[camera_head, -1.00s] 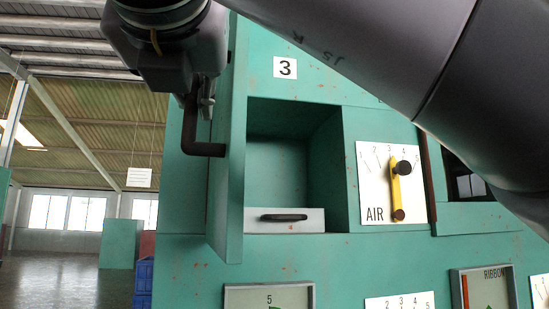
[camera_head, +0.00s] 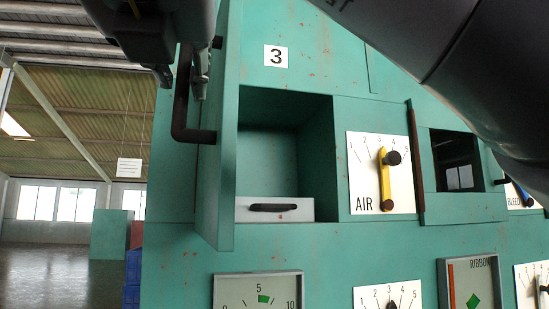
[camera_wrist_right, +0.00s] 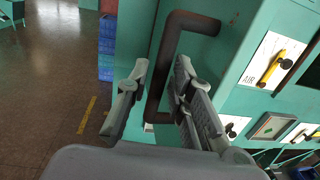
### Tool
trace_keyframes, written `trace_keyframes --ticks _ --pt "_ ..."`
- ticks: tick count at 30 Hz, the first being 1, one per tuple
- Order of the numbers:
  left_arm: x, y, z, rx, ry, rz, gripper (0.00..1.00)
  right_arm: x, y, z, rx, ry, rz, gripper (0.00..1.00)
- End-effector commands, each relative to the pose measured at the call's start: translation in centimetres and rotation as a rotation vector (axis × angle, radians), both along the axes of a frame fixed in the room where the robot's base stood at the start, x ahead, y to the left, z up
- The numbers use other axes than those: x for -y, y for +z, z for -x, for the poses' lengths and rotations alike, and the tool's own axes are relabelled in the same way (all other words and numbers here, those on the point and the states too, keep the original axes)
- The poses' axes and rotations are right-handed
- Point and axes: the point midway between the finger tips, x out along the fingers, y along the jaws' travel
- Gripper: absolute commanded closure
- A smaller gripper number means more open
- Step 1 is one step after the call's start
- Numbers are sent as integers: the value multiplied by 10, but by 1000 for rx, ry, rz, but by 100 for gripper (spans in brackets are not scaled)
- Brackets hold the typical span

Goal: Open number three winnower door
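The number three winnower door (camera_head: 225,185) is a green panel swung outward, seen nearly edge-on at the left of its opening. The compartment (camera_head: 275,150) under the "3" label (camera_head: 276,56) is exposed. The door's dark bent handle (camera_head: 182,115) is on the panel's outer side; it also shows in the right wrist view (camera_wrist_right: 165,60). My right gripper (camera_head: 200,88) is at the handle. In the right wrist view its fingers (camera_wrist_right: 160,68) are spread, with the handle between them, close to the right finger and apart from the left. My left gripper is not in view.
Inside the compartment is a pale drawer front with a black handle (camera_head: 273,207). To its right are an AIR dial (camera_head: 362,180) and a second opening (camera_head: 455,165). Gauges line the lower panel. Blue crates (camera_head: 131,275) and open floor lie left.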

Motion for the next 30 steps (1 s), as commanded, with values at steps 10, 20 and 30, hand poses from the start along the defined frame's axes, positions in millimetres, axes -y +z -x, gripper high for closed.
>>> trace_keyframes --ticks 10,20,30 --pt "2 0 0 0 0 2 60 18 1 72 5 -1 0 79" --pt "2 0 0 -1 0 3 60 24 0 96 1 -1 0 79" --pt "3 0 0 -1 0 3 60 24 0 96 1 -1 0 79"
